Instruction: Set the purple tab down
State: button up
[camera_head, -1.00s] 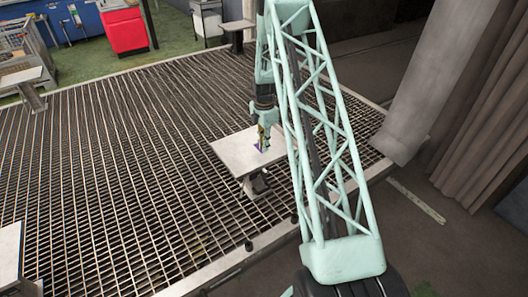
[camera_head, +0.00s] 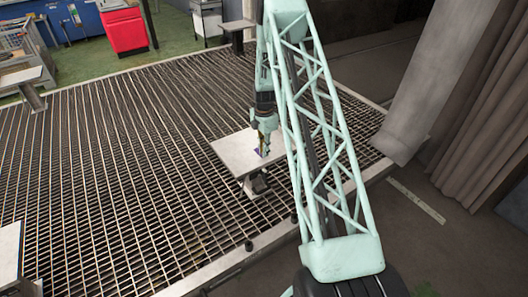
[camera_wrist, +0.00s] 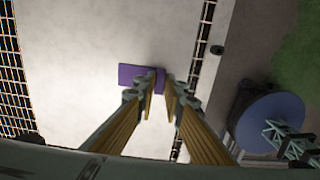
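The purple tab (camera_wrist: 134,74) shows in the wrist view flat against the pale top of a small white table (camera_wrist: 90,40). It also shows in the head view (camera_head: 258,152), on the table's right part. My gripper (camera_wrist: 160,78) points down at the tab's right end. Its two yellow-sided fingers stand apart with a gap between them. The left finger covers part of the tab, and the tab's right end shows between the fingertips. In the head view my gripper (camera_head: 263,150) is just above the table top (camera_head: 235,150). Fine contact is too small to see.
The table stands on a slatted metal grating (camera_head: 130,180). Other pale tables are at the left edge (camera_head: 8,250) and upper left (camera_head: 20,76). A red cabinet (camera_head: 124,32) is at the back. A grey curtain (camera_head: 485,130) hangs at the right.

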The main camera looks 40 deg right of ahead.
jog(key=o, duration=0.4)
jog(key=shift+c, duration=0.2)
jog(key=shift+r, duration=0.15)
notch_tip(320, 180, up, 12)
dwell(0.7)
dwell(0.4)
